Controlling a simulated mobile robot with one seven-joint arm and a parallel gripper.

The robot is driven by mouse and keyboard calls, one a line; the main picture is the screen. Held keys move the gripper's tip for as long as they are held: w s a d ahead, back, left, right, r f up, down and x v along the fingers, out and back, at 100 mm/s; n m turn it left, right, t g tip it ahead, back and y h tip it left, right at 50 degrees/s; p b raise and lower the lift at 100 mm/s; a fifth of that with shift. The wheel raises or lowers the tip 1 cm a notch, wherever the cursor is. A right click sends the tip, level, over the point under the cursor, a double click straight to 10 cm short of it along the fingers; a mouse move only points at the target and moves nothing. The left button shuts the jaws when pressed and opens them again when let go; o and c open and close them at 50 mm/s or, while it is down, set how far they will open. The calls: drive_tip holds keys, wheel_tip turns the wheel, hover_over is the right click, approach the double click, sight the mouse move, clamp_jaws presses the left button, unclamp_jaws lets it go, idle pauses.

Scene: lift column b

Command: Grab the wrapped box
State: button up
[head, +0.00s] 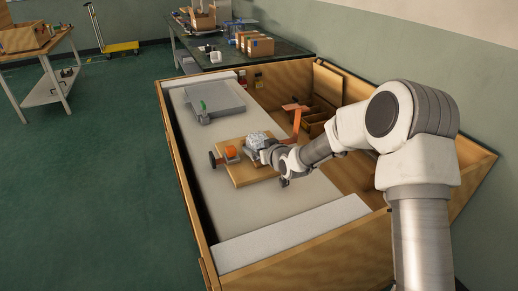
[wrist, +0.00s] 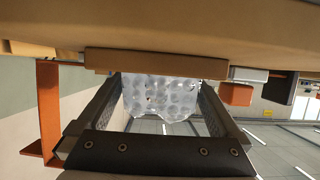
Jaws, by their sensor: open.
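The wrapped box (head: 257,139), a small block in clear bubble wrap, sits on a wooden board (head: 241,178) in the crate. My gripper (head: 262,152) is right at it, and my wrist hides part of it in the head view. In the wrist view, which looks upside down, the wrapped box (wrist: 163,95) lies between the two dark fingers of my gripper (wrist: 160,90). The fingers are open, one on each side. Whether either touches the wrap, I cannot tell.
An orange object (head: 231,152) sits on the board left of the wrapped box. An orange bracket (head: 297,110) stands behind. A grey case (head: 215,103) with a green item lies farther back. The wooden crate's side wall (head: 180,165) surrounds this area. Bare pale surface (head: 265,215) lies in front.

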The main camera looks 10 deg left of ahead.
drive_tip(key=shift+w+a+f, duration=0.2)
drive_tip(key=shift+w+a, duration=0.05)
drive_tip(key=shift+w, duration=0.1)
drive_tip(key=c, duration=1.2)
drive_tip(key=shift+r, duration=0.1)
drive_tip(key=shift+r, duration=0.1)
